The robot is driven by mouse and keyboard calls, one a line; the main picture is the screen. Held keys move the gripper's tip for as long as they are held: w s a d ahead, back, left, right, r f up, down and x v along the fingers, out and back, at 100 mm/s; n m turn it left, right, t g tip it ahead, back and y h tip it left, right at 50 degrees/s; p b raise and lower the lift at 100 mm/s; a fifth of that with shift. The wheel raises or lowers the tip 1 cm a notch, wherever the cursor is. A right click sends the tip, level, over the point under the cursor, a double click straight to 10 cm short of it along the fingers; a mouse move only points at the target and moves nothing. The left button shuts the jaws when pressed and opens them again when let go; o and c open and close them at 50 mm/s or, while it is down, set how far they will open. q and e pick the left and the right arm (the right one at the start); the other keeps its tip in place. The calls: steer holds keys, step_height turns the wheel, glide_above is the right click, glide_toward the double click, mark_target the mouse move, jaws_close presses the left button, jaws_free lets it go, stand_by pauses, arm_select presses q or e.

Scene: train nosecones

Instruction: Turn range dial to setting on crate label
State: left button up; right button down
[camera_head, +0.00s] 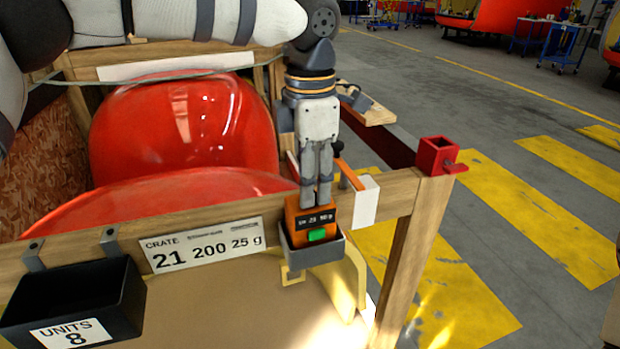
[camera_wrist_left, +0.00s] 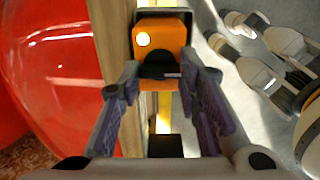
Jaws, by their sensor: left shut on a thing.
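An orange device (camera_head: 308,223) with a dark display and a green patch sits in a grey holder (camera_head: 318,253) on the crate's wooden rail. The display's text is too small to read surely. My left gripper (camera_head: 317,200) points down onto the device's top and is shut on the dark range dial (camera_wrist_left: 160,72); the fingers largely hide the dial in the head view. The wrist view shows the device's orange top (camera_wrist_left: 172,38) with a round white spot. Its dial setting cannot be read. The crate label (camera_head: 205,246) reads "CRATE 21 200 25 g".
Red nosecones (camera_head: 185,130) lie in the wooden crate behind the rail. A black bin (camera_head: 125,305) labelled "UNITS 8" hangs at the left. A red bracket (camera_head: 436,156) tops the right corner post. A white block (camera_head: 365,203) is close right of the gripper.

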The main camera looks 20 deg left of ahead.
arm_select(q)
steer(key=o, duration=1.2)
steer(key=shift+c, duration=0.2)
step_height(320, 180, up, 12)
